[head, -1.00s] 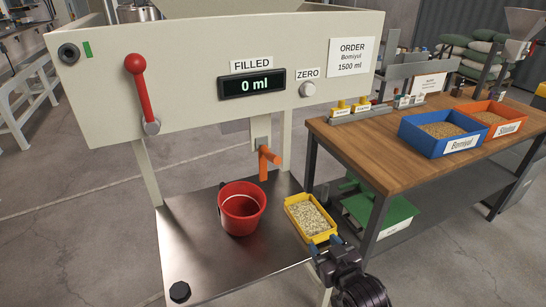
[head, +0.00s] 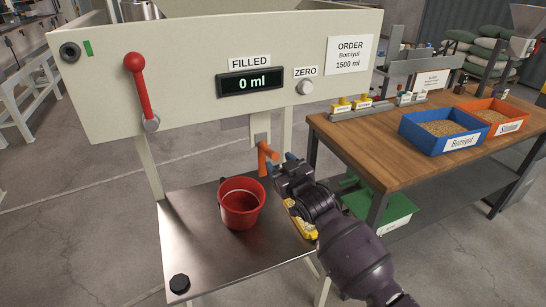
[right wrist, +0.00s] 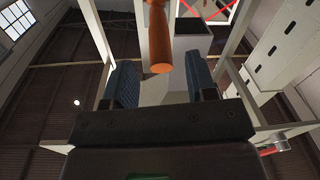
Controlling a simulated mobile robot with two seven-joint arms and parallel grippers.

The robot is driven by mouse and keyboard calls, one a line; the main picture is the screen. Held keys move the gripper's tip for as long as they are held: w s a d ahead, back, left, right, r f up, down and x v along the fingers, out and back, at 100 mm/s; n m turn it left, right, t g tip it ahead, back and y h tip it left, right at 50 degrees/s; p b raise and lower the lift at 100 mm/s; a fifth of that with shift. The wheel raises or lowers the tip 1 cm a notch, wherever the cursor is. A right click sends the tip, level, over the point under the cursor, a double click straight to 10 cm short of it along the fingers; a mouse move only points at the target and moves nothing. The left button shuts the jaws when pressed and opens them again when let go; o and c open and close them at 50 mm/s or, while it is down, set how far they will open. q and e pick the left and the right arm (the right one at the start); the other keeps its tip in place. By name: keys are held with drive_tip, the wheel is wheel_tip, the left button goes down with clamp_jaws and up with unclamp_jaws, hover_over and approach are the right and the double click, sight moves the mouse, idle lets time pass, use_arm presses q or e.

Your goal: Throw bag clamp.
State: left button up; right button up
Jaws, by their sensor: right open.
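The orange clamp handle (head: 266,158) hangs below the white spout (head: 260,128) under the machine's panel. My right gripper (head: 281,168) is open and empty close beside the handle's lower right. In the right wrist view, the orange handle (right wrist: 160,45) points down towards the gap between the two blue-padded fingers of my right gripper (right wrist: 162,82). Its rounded end shows between the fingertips. I cannot tell if either finger touches it. My left gripper is not in view.
A red bucket (head: 240,204) stands on the metal shelf (head: 205,255). A yellow tray (head: 302,226) is mostly hidden behind my right arm. The panel carries a red lever (head: 139,88) and a display (head: 250,84) reading 0 ml. A wooden bench (head: 370,150) stands at right.

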sight(273, 156)
drive_tip(key=shift+x, duration=2.25)
clamp_jaws()
